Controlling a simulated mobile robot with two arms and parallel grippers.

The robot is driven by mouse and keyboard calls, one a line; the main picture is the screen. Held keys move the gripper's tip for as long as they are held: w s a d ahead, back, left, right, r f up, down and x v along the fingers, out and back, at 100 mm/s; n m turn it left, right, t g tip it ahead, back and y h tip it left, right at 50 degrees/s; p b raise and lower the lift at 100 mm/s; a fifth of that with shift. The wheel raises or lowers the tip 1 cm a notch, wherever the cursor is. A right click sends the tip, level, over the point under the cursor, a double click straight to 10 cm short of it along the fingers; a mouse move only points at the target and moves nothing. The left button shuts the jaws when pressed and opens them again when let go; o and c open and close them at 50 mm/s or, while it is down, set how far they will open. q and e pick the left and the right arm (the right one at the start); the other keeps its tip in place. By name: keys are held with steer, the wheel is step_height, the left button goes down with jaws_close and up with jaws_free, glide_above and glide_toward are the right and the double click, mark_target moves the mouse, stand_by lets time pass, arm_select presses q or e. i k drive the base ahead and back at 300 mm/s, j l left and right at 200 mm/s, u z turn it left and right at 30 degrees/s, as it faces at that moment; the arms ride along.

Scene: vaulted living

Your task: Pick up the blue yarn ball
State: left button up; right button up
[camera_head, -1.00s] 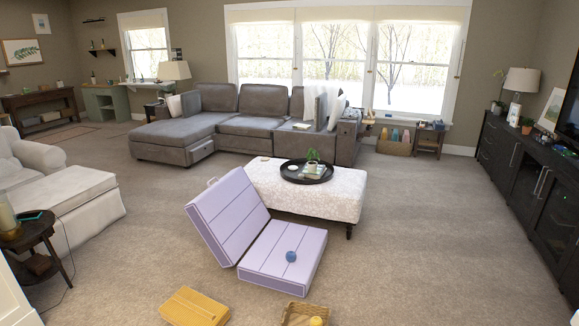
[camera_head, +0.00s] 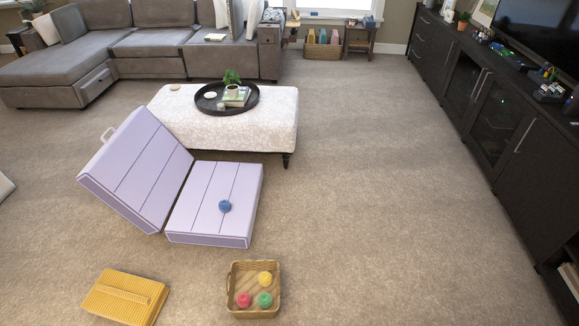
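The blue yarn ball (camera_head: 225,206) lies on the flat seat part of a lilac folding floor cushion (camera_head: 240,187), a little right of that part's middle. The cushion's other part (camera_head: 138,165) leans up at a slant on the left. The ball is in full view and nothing covers it. Neither of my grippers shows in the head view.
A wicker basket (camera_head: 231,309) with red, green and yellow balls stands on the carpet in front. A yellow folded item (camera_head: 125,297) lies to its left. A patterned ottoman (camera_head: 279,124) with a black tray (camera_head: 208,106) stands behind the cushion. Carpet (camera_head: 380,200) at right is clear.

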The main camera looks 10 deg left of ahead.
mark_target(224, 205)
steer(key=i+l+z, duration=0.15)
steer(key=i+z, duration=0.2)
steer(key=i, duration=0.35)
steer(key=i+z, duration=0.35)
steer(key=i, duration=0.35)
steer(key=i+u, duration=0.4)
steer(key=i+l+u, duration=0.15)
steer(key=i+u, duration=0.4)
steer(key=u, duration=0.3)
steer(key=i+u, duration=0.1)
steer(key=u, duration=0.35)
steer(key=i+l+u, duration=0.1)
steer(key=u, duration=0.35)
steer(key=i+l+u, duration=0.1)
steer(key=u, duration=0.35)
steer(key=l+u, duration=0.3)
steer(key=u, duration=0.15)
